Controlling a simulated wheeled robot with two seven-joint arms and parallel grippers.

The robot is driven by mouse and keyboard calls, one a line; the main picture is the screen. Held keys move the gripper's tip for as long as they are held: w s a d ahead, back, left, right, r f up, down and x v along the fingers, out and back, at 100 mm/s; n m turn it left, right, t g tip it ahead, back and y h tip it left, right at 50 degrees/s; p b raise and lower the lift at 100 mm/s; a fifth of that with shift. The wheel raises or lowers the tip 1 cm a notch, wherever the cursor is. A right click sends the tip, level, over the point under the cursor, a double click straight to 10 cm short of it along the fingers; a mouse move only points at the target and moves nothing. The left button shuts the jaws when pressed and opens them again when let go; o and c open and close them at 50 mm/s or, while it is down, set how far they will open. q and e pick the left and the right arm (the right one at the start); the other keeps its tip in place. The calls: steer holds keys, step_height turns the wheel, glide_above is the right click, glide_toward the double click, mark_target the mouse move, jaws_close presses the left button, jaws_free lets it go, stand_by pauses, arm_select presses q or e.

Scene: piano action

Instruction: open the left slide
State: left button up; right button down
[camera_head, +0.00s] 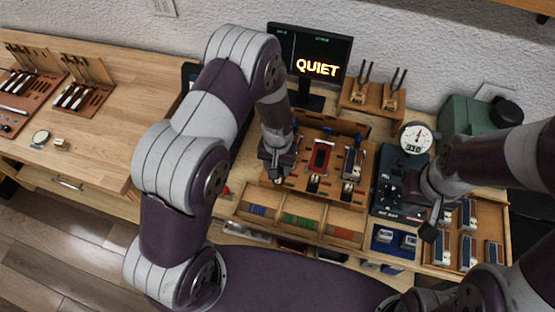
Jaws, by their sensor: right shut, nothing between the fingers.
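A wooden fixture (337,127) stands on the bench below the monitor. A slide-like red piece (321,157) lies in its middle, and a second piece with grey metal (353,163) lies to its right. I cannot tell for sure which part is the left slide; the fixture's left end is mostly hidden by my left arm. My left gripper (279,174) is over that left end, pointing down; its fingers are too small and dark to read. My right gripper (429,232) is shut and empty, in front of the black gauge unit, left of the right-hand tray.
A divided wooden tray (259,195) with coloured pieces lies in front of the fixture. A monitor (322,62) reading QUIET stands behind. A dial gauge (415,137) and a green machine (465,122) are at the right. Bare bench (110,135) lies at the left.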

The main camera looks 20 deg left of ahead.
arm_select(q)
step_height(320, 180, up, 6)
steer(key=b, duration=0.1)
steer(key=shift+r, duration=0.25)
steer(key=shift+s, duration=0.2)
steer(key=s+a+r+b, duration=0.2)
steer(key=s+a+b, duration=0.1)
steer(key=s, duration=0.3)
steer(key=s+a+r+t+b, duration=0.1)
steer(key=s+a+r+b, duration=0.1)
steer(key=s, duration=0.4)
steer(key=shift+s+a+r+b, duration=0.15)
steer(key=shift+a+r+b, duration=0.25)
steer(key=shift+b, duration=0.35)
